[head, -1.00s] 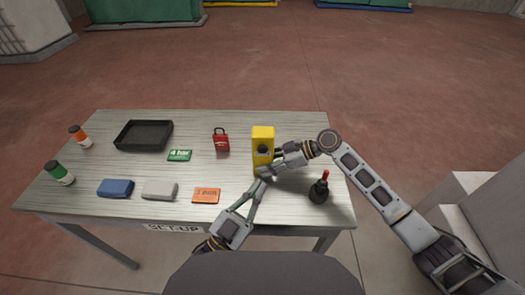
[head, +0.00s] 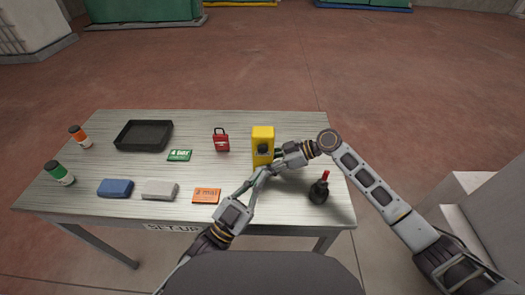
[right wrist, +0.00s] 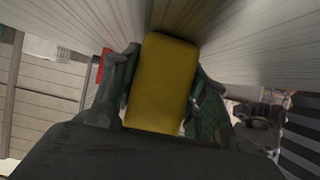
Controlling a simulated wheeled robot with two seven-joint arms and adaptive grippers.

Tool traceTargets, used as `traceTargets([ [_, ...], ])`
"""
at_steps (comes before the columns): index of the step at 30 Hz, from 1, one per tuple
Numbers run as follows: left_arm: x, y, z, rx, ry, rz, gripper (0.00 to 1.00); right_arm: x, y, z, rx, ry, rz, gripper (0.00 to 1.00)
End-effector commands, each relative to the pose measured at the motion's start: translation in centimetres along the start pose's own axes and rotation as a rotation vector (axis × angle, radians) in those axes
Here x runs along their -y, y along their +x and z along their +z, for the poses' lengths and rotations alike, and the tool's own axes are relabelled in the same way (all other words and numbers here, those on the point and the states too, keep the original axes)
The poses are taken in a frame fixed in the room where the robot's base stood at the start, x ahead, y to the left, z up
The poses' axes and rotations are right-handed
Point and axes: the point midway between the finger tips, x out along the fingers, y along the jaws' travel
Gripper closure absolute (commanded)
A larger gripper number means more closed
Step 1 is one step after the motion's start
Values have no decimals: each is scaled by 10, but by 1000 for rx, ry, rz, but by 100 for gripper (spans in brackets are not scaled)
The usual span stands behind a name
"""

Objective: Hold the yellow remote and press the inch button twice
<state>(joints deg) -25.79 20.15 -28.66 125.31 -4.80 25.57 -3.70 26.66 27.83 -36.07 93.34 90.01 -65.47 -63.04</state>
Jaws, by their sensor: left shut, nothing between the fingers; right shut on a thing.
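The yellow remote (head: 263,133) stands upright at the right of the table, with a dark round feature on its face. My right gripper (head: 274,156) is shut on it from the right. The right wrist view shows the yellow body (right wrist: 162,82) between the two fingers. My left gripper (head: 264,171) is shut and empty, its fingertips at the lower front of the remote. Whether they touch it is unclear. The inch button cannot be made out; the fingers cover the lower face.
An orange card or display (head: 206,195) reads "2" and small text. A red padlock (head: 221,142), green card (head: 179,155), black tray (head: 144,135), grey block (head: 160,190) and blue block (head: 115,188) lie leftward.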

Motion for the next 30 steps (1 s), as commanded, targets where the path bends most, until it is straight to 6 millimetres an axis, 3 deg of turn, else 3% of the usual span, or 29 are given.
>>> traceTargets([
  [18,25,34,25,0,0,0,100,0,0,-1,-1,-1,1,69],
  [30,28,38,28,1,-1,0,100,0,0,-1,-1,-1,1,69],
])
